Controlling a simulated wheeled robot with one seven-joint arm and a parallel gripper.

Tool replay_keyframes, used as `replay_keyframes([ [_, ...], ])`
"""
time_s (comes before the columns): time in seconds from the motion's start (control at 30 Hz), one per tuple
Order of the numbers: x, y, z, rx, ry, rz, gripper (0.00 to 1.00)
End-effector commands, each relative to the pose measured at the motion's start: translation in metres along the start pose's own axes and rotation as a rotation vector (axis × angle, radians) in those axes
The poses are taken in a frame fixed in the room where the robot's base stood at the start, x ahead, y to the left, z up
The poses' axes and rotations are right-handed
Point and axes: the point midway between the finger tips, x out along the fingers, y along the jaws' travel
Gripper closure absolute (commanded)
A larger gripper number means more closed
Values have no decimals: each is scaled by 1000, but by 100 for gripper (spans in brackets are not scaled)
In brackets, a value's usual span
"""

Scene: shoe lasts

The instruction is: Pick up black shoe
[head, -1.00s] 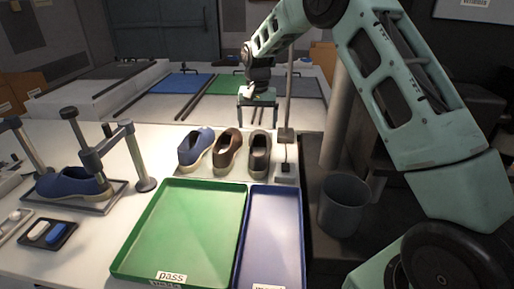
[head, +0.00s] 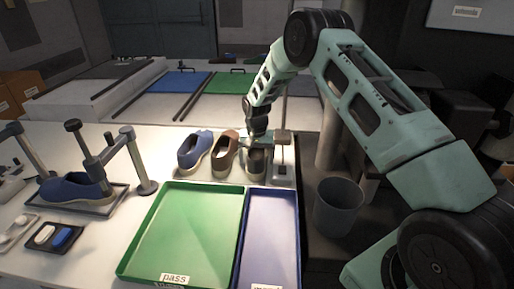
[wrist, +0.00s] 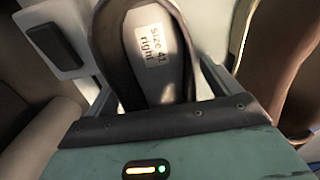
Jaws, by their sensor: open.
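The black shoe (head: 256,168) is the rightmost of three shoes in a row behind the trays. My gripper (head: 257,146) is down over it and hides its upper part in the head view. My gripper (wrist: 158,88) is open, with one finger on each side of the shoe. I cannot tell whether the fingers touch it.
The brown shoe (head: 222,160) stands close on the left, with a blue shoe (head: 194,150) beyond it. A small stand (head: 282,150) is just right of the black shoe. A green tray (head: 185,235) and a blue tray (head: 268,235) lie in front. A grey bin (head: 338,205) is right.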

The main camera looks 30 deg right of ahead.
Motion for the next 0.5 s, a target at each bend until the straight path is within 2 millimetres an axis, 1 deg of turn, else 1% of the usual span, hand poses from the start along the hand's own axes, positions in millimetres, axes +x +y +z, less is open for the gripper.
replay_keyframes([
  [0.2, 1, 0, 0, 0, 1, -1, 11],
  [0.23, 1, 0, 0, 0, 1, -1, 16],
  [0.27, 1, 0, 0, 0, 1, -1, 25],
  [0.3, 1, 0, 0, 0, 1, -1, 36],
  [0.37, 1, 0, 0, 0, 1, -1, 52],
  [0.4, 1, 0, 0, 0, 1, -1, 64],
  [0.43, 1, 0, 0, 0, 1, -1, 71],
  [0.5, 0, 0, -1, 0, 2, -2, 71],
])
